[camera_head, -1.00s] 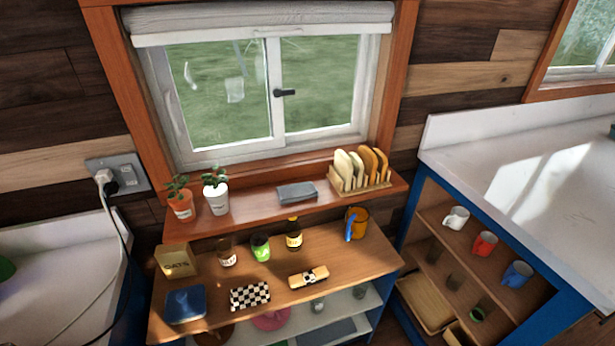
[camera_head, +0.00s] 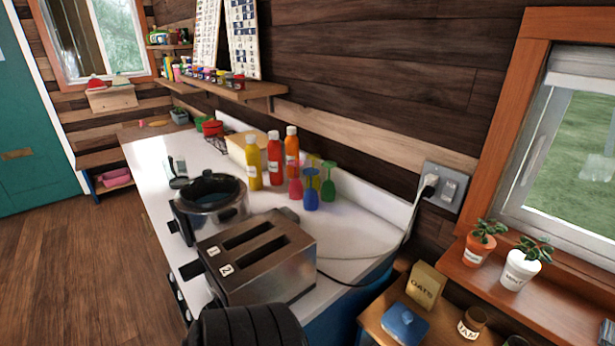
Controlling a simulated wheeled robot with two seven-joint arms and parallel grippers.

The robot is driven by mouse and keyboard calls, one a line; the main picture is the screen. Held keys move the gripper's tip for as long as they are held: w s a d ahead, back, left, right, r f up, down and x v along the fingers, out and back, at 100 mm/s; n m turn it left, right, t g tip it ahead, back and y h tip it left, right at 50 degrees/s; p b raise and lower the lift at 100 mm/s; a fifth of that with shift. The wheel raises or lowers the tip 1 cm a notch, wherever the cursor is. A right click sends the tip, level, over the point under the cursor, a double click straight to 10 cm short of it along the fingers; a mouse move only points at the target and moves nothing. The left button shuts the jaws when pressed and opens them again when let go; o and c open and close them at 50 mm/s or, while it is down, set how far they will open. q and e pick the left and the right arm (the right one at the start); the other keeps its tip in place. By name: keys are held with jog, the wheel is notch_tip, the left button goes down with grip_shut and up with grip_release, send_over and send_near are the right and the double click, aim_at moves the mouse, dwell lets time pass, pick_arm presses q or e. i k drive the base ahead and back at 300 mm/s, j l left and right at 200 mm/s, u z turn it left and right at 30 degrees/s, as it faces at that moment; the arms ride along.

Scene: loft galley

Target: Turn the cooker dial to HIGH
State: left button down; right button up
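The cooker (camera_head: 208,212), a round steel pot-like appliance with a dark top and rim, stands on the white counter left of the middle. A small dark knob-like part (camera_head: 173,226) sticks out on its left side; I cannot tell whether it is the dial or a handle, and no HIGH marking can be read. The front of the cooker is partly hidden by a steel toaster. Neither of my grippers can be made out; only a black ribbed part, likely of my own arm, shows at the bottom edge.
The two-slot toaster (camera_head: 255,262), labelled 1 and 2, stands right in front of the cooker. Bottles, including a red one (camera_head: 274,160), and coloured goblets (camera_head: 311,193) stand behind. A cord runs to the wall outlet (camera_head: 443,187). The wooden floor (camera_head: 75,265) at left is clear.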

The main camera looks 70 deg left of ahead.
aim_at(173, 226)
jog(key=u, duration=2.9)
